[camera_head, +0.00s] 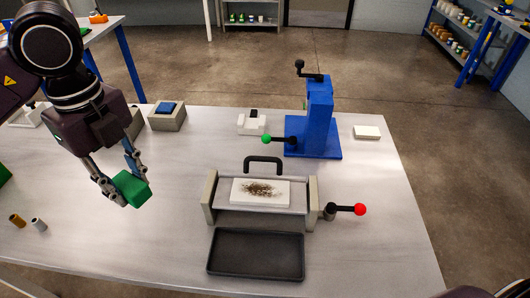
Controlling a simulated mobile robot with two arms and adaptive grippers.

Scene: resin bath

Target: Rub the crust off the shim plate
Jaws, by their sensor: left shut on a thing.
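The shim plate (260,192) is a white rectangle lying flat in a grey fixture, between two upright end walls. A dark brown, speckled crust (262,187) covers the middle of its upper face. My left gripper (126,192) is shut on a green block (134,186), held to the left of the fixture and apart from the plate. Part of the block is hidden by the fingers. My right gripper is not in view.
The fixture (312,200) has a red-knobbed lever (346,209) on its right and a black handle (263,160) behind. A black tray (256,255) lies in front. A blue press (319,122) stands behind. Two small cylinders (18,220) stand at left. The table's right front is clear.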

